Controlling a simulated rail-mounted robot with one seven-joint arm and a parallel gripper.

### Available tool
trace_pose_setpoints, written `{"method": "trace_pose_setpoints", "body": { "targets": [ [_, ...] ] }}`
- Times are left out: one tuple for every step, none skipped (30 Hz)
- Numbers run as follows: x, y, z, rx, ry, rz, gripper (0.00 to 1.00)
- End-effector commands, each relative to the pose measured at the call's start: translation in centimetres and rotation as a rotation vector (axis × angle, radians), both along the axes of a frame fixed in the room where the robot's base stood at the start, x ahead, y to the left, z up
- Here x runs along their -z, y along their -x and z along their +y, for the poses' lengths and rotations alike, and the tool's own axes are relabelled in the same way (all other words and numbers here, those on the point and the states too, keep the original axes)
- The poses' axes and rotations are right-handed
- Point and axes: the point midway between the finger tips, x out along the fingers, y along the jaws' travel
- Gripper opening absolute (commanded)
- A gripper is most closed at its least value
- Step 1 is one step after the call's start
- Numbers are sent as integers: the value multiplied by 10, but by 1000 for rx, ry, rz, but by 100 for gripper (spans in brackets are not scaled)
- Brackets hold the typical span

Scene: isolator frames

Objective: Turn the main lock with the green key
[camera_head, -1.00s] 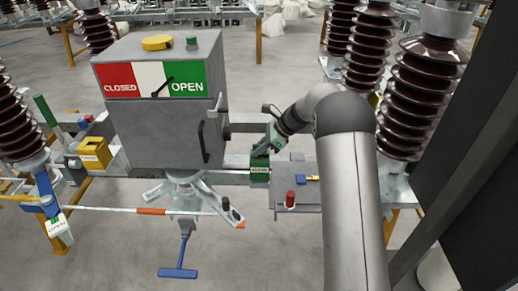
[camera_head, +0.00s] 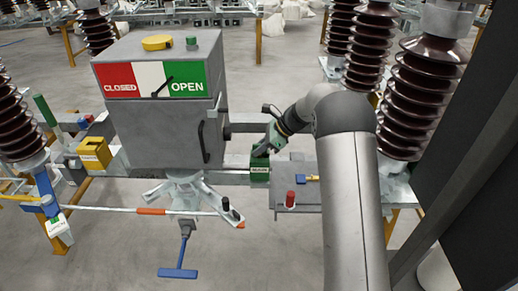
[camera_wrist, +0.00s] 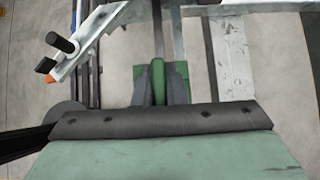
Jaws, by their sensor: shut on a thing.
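The main lock is a green box (camera_head: 259,174) with a small white label, mounted on the grey rail right of the grey cabinet. My gripper (camera_head: 262,151) is at the top of this box in the head view. In the wrist view my gripper (camera_wrist: 159,88) is shut on the green key (camera_wrist: 158,76), a green upright bar between the two grey fingers. The green lock face (camera_wrist: 140,78) shows just behind the key and fingers. How deep the key sits in the lock is hidden.
The grey cabinet (camera_head: 160,128) with its CLOSED/OPEN sign stands left of the lock. A grey plate (camera_head: 300,196) with a red knob (camera_head: 290,199) and a blue piece (camera_head: 308,178) lies to the right. Brown ribbed insulators (camera_head: 412,105) rise behind on the right.

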Motion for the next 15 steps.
{"method": "trace_pose_setpoints", "body": {
  "targets": [
    [0, 0, 0, 40, -1, -3, 0],
    [0, 1, 0, 76, 1, -2, 0],
    [0, 1, 0, 121, 0, -3, 0],
    [0, 0, 0, 150, 1, -2, 0],
    [0, 0, 0, 175, 1, -3, 0],
    [0, 0, 0, 207, 1, -3, 0],
    [1, 0, 0, 237, 0, -2, 0],
    [0, 0, 0, 272, 1, -3, 0],
    [0, 0, 0, 317, 1, -2, 0],
    [1, 0, 0, 347, 2, -2, 0],
    [0, -1, 0, 372, 1, -2, 0],
    [0, 0, 0, 399, 2, -1, 0],
    [0, -1, 0, 423, 2, -2, 0],
    [0, -1, 0, 454, 1, -2, 0],
    [0, 0, 0, 498, 2, -2, 0]
  ]
}}
